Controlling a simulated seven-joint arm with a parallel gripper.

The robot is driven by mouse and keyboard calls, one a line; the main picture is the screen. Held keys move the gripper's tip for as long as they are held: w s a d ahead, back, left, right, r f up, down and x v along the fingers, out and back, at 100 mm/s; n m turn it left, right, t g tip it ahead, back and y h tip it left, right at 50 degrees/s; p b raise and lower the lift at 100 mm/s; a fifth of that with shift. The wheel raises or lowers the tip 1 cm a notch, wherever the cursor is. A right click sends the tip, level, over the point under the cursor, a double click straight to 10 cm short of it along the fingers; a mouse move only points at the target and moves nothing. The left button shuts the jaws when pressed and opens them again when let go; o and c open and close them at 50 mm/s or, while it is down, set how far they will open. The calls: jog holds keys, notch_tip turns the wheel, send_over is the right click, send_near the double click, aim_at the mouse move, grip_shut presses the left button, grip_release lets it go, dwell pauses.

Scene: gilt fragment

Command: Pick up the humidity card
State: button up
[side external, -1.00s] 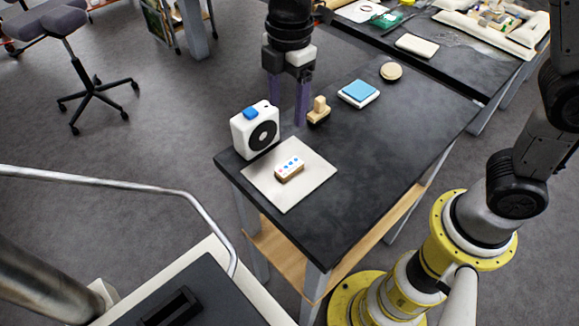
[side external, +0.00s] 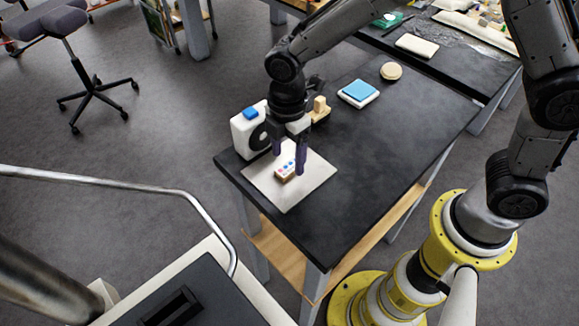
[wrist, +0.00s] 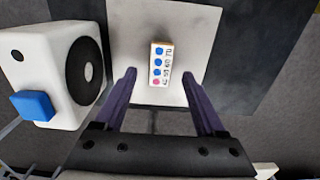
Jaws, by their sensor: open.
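The humidity card (side external: 286,169) is a small light block with a row of blue and pink dots. It lies on a pale square sheet (side external: 308,190) at the near end of the dark table. In the wrist view the card (wrist: 160,64) lies ahead of and between my fingers, upright in the picture. My gripper (side external: 288,162) is open above the sheet, with its purple fingers on either side of the card in the side view. In the wrist view my gripper (wrist: 158,75) holds nothing. In the side view, the fingers partly cover the card.
A white box with a black disc and blue button (side external: 246,131) stands close left of my gripper; it is large in the wrist view (wrist: 58,75). A wooden stamp-like piece (side external: 320,109), a blue-topped pad (side external: 358,92) and a round disc (side external: 391,71) lie farther back. The table's right side is clear.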

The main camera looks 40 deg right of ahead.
aim_at(289, 169)
jog(key=shift+f, duration=1.25)
grip_shut()
